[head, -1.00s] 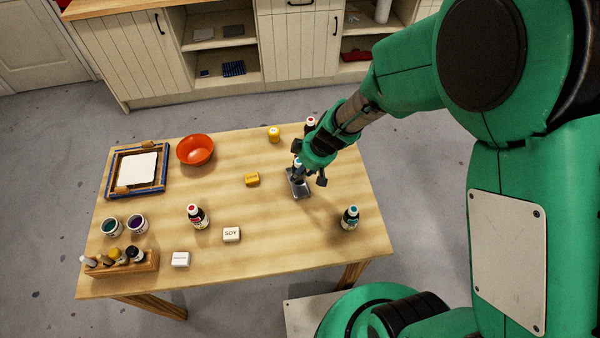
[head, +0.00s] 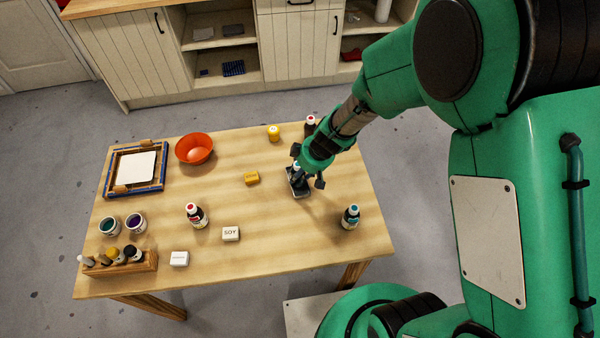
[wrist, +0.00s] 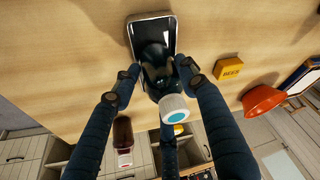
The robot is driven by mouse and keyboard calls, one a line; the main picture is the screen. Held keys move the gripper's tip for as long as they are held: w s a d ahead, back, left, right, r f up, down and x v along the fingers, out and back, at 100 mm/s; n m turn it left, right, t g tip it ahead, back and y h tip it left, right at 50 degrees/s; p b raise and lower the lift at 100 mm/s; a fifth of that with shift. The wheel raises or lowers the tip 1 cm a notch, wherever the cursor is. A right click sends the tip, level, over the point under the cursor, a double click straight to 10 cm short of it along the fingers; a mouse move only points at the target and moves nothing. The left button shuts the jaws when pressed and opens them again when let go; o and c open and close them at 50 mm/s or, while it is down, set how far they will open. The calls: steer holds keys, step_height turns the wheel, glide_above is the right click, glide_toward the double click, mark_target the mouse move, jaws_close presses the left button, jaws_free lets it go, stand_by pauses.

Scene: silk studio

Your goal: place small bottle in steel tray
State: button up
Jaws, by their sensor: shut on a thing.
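The small bottle (wrist: 173,107) has a dark body and a white cap with a blue dot on top. My gripper (wrist: 157,78) is shut on it, with dark fingers on either side in the wrist view. The steel tray (wrist: 152,24) is a small grey rectangle directly beyond the bottle in that view. In the head view my gripper (head: 306,177) is over the tray (head: 300,192) and partly hides both tray and bottle. The bottle's base overlaps the tray; I cannot tell whether it touches the tray floor.
A blue-capped bottle (head: 350,217) stands front right, and another red-capped bottle (head: 195,215) left of centre. A yellow block (head: 251,178) lies left of the tray. An orange bowl (head: 194,149) is farther back.

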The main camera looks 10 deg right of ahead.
steer(key=shift+f, duration=0.1)
stand_by(0.3)
steer(key=o, duration=1.3)
steer(key=shift+o, duration=0.2)
steer(key=p+v, duration=0.2)
steer(key=v, duration=1)
steer(key=shift+p, duration=0.4)
